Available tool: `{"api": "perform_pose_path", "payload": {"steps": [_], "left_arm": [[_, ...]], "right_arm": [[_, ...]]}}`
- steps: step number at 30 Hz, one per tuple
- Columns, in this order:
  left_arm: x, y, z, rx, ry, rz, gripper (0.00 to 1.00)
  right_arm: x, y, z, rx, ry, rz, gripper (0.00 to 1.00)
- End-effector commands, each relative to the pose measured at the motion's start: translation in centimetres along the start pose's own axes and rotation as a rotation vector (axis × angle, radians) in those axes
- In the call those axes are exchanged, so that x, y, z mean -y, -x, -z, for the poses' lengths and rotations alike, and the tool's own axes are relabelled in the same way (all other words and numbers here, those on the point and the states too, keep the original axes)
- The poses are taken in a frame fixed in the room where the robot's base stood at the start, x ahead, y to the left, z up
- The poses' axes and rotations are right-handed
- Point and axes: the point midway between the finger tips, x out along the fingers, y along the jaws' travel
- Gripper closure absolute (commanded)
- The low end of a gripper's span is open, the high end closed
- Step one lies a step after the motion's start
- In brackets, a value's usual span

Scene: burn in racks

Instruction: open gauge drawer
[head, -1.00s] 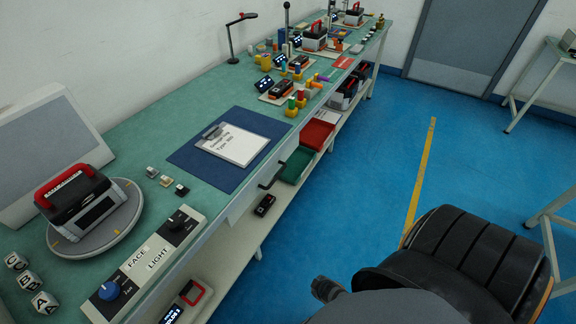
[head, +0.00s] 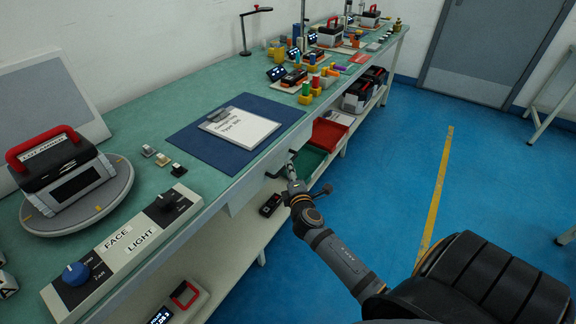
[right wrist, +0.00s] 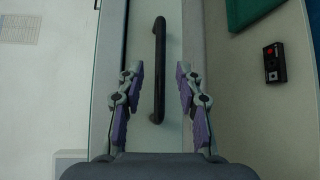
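The gauge drawer front (right wrist: 172,70) fills the middle of the right wrist view, below the table edge. Its black bar handle (right wrist: 159,70) stands out from it. My right gripper (right wrist: 159,105) is open, with one finger on each side of the handle and visible gaps to it. In the head view my right gripper (head: 290,172) reaches the drawer front (head: 245,190) from the right and hides most of the handle. The drawer looks closed. My left gripper is not in view.
A clipboard (head: 240,128) lies on a blue mat (head: 190,140) above the drawer. Red (head: 328,133) and green (head: 307,160) bins and a small black device (head: 270,204) sit on the shelf below.

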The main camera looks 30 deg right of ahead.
Motion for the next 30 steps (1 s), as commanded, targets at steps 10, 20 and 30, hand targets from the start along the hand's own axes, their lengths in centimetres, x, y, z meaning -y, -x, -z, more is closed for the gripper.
{"api": "perform_pose_path", "payload": {"steps": [10,20,30], "left_arm": [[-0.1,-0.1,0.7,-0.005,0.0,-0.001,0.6],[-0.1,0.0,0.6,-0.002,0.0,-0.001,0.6],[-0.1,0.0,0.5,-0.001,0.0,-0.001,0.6]], "right_arm": [[0.1,-4.9,0.0,-0.001,-0.001,0.0,0.64],[0.1,-5.1,0.1,-0.002,-0.002,0.001,0.71],[0.1,-5.1,0.1,-0.002,-0.002,0.001,1.0]]}}
